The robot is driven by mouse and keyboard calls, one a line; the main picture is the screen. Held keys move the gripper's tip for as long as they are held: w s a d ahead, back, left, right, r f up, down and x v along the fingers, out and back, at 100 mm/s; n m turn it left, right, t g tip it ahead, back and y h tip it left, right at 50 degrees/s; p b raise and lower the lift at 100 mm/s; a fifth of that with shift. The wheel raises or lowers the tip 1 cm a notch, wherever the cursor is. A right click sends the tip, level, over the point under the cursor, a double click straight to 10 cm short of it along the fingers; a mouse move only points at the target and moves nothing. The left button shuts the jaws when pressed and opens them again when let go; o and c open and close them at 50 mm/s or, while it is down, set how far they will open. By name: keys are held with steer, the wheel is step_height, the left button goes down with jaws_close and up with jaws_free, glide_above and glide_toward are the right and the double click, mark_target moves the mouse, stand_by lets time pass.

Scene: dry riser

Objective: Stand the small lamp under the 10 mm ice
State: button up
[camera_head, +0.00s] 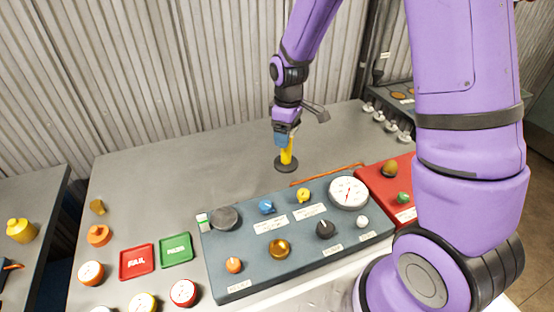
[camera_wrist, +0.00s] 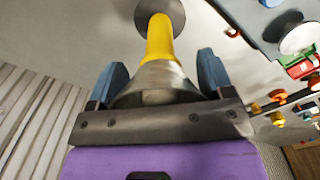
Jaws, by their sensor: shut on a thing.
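My gripper (camera_head: 287,138) is shut on a small yellow lamp-like object with a dark round base (camera_head: 286,158). I hold it upright, base down, over the bare grey tabletop behind the dark panel. I cannot tell whether the base touches the table. In the wrist view the blue fingers of my gripper (camera_wrist: 158,76) are on either side of the object's grey flared head, with its yellow stem (camera_wrist: 160,40) and round base beyond. I cannot make out anything marked as 10 mm ice; the small labels are unreadable.
A dark panel (camera_head: 250,248) with knobs and a white dial (camera_head: 349,192) lies in front of my gripper, beside a red box (camera_head: 385,180). Red FAIL (camera_head: 136,273) and green PASS (camera_head: 176,262) trays lie left. A shelf (camera_head: 398,92) stands back right. The table's back left is clear.

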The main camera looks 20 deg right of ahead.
mark_target(287, 153)
steer(key=shift+f, duration=3.85)
steer(key=o, duration=1.8)
